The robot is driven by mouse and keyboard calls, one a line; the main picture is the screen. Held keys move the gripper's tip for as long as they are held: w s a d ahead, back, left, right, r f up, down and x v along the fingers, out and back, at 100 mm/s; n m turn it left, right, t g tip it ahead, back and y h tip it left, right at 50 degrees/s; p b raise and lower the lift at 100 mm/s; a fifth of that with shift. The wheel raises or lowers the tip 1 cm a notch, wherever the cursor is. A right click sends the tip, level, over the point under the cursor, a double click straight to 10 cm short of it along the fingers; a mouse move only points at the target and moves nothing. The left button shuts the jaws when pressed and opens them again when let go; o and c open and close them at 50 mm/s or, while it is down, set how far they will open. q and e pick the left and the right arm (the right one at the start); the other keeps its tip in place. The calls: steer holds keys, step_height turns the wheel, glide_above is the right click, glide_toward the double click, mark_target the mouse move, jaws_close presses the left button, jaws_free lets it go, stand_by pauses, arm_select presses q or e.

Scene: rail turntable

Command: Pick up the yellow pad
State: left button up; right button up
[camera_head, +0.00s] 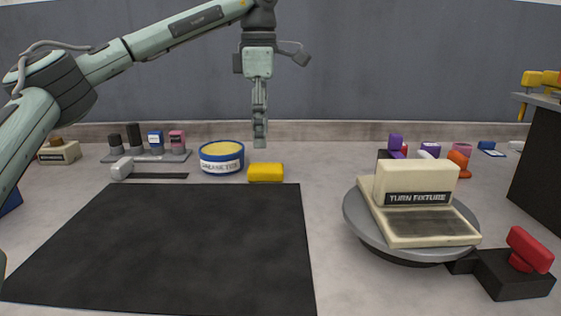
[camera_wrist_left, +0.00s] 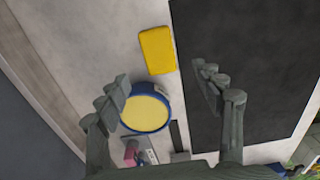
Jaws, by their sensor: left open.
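The yellow pad (camera_head: 265,172) lies flat on the table at the back edge of the black mat, right of the grease tin (camera_head: 222,157). It also shows in the left wrist view (camera_wrist_left: 157,50), beside the dark mat. My left gripper (camera_head: 260,138) points down above and behind the pad in the head view, apart from it. In the left wrist view my left gripper (camera_wrist_left: 163,92) is open and empty, with the pad beyond its fingertips. The tin (camera_wrist_left: 146,110) shows near one finger. My right gripper is not in view.
The black mat (camera_head: 170,245) is bare. A round turntable (camera_head: 355,222) with a cream turn fixture (camera_head: 417,183) stands at right, next to a red handle (camera_head: 530,250). A white-headed hammer (camera_head: 122,168) lies left of the tin. Small coloured items stand along the back.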

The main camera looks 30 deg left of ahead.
mark_target(263, 166)
arm_select(q)
steer(key=shift+f, duration=0.4)
step_height(263, 166, down, 7)
steer(key=shift+r, duration=0.2)
steer(key=shift+w, duration=0.1)
steer(key=shift+c, duration=0.4)
steer(key=c, duration=1.1)
steer(key=shift+o, duration=0.2)
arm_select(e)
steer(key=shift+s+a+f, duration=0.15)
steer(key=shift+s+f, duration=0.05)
arm_select(q)
steer(key=shift+d+r, duration=0.1)
